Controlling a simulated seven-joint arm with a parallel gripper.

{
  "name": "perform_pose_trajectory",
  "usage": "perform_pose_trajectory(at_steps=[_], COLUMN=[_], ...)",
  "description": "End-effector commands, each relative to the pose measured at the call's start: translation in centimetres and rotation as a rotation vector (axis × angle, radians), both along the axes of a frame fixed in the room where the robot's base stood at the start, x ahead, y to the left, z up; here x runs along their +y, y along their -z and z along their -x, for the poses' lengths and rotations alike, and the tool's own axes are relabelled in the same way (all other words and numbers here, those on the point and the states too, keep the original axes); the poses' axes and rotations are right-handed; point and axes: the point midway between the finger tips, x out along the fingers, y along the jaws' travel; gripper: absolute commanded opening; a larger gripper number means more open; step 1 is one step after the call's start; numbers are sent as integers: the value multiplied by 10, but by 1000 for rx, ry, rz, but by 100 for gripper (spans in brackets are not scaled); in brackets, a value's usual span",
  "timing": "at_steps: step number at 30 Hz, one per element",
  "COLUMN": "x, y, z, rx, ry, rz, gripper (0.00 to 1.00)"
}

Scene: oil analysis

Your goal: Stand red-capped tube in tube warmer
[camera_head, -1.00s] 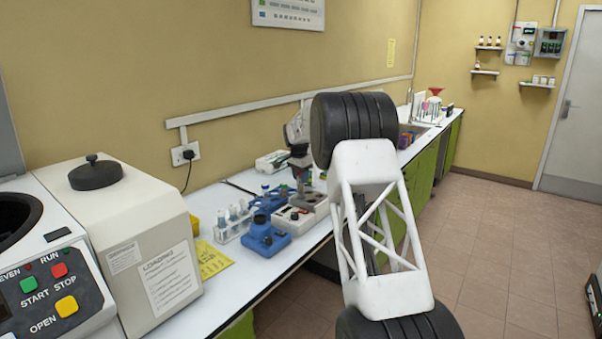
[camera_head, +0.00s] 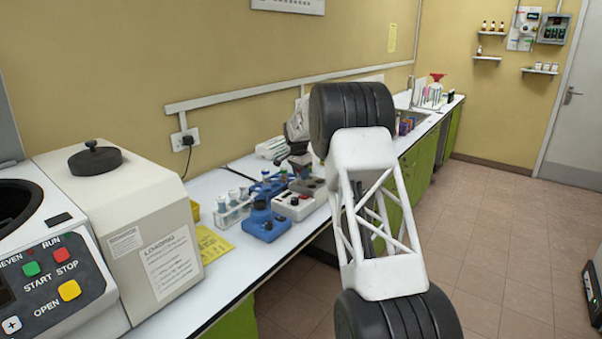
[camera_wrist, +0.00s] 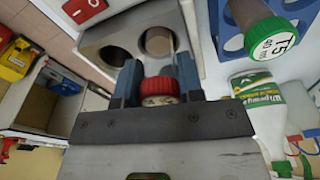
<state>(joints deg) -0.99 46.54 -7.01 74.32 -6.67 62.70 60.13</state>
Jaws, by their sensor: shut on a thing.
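The red-capped tube (camera_wrist: 160,86) is between the blue fingers of my gripper (camera_wrist: 158,76) in the wrist view, which are shut on it. Its clear body points toward a round hole in the metal block of the tube warmer (camera_wrist: 98,30). I cannot tell whether its lower end is inside that hole. Another hole beside it looks empty. In the head view the white tube warmer (camera_head: 293,207) stands on the bench, with my gripper (camera_head: 303,180) over its metal block. The held tube is too small to make out there.
A blue rack (camera_head: 260,222) stands left of the warmer; the wrist view shows a green-capped tube (camera_wrist: 268,38) by blue rack holes. A clear rack of tubes (camera_head: 232,213) stands farther left. A white bottle (camera_wrist: 258,100) lies near the gripper. The yellow sheet (camera_head: 211,243) is flat.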

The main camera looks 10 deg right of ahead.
Motion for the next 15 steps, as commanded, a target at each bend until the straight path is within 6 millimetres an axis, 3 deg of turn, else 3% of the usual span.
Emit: perform_pose_trajectory(at_steps=[7,8,13,15], x=[0,0,0,0], y=[0,0,0,0], z=[0,0,0,0], rx=[0,0,0,0], ry=[0,0,0,0], rz=[0,0,0,0], gripper=[12,39,65,65])
